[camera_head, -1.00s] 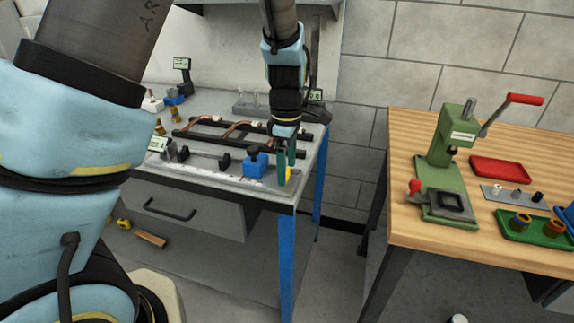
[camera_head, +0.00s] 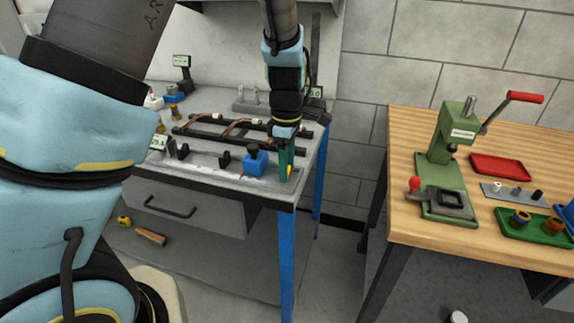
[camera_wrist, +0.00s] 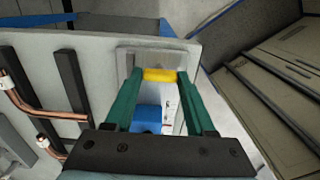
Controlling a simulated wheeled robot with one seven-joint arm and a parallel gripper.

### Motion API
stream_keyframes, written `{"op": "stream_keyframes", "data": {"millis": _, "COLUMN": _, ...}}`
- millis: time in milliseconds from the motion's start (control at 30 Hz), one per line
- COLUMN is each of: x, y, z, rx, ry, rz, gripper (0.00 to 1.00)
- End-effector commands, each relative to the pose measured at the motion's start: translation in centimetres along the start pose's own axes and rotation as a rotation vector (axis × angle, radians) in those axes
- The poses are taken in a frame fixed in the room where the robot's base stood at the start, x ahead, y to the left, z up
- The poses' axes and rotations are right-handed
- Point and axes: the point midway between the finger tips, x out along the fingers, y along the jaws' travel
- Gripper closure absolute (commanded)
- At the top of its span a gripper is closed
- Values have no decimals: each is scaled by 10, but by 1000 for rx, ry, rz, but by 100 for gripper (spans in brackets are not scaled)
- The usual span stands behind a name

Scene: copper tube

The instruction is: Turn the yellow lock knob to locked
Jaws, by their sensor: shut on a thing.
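The yellow lock knob (camera_wrist: 159,75) shows as a short bar near the corner of the grey bench top. In the wrist view it lies between the tips of my gripper's green fingers (camera_wrist: 156,81), which touch it at both ends. In the head view my gripper (camera_head: 286,172) points down at the bench's front right corner, and only a small part of the yellow knob (camera_head: 289,170) shows beside the fingers. The gripper is shut on the knob. The lock's marks are too small to read.
A blue block with a black knob (camera_head: 255,162) stands just left of my gripper. Black rails with copper tubes (camera_head: 235,128) lie behind it. A wooden table (camera_head: 410,150) with a green press (camera_head: 447,165) stands to the right, across a gap.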

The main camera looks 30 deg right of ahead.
Motion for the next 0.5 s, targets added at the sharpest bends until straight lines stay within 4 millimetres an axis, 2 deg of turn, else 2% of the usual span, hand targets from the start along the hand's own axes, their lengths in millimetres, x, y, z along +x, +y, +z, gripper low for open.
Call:
{"op": "stream_keyframes", "data": {"millis": 33, "x": 0, "y": 0, "z": 0, "rx": 0, "ry": 0, "rz": -1, "gripper": 87}}
{"op": "stream_keyframes", "data": {"millis": 167, "x": 0, "y": 0, "z": 0, "rx": 0, "ry": 0, "rz": -1, "gripper": 100}}
{"op": "stream_keyframes", "data": {"millis": 500, "x": 0, "y": 0, "z": 0, "rx": 54, "ry": -1, "rz": -1, "gripper": 100}}
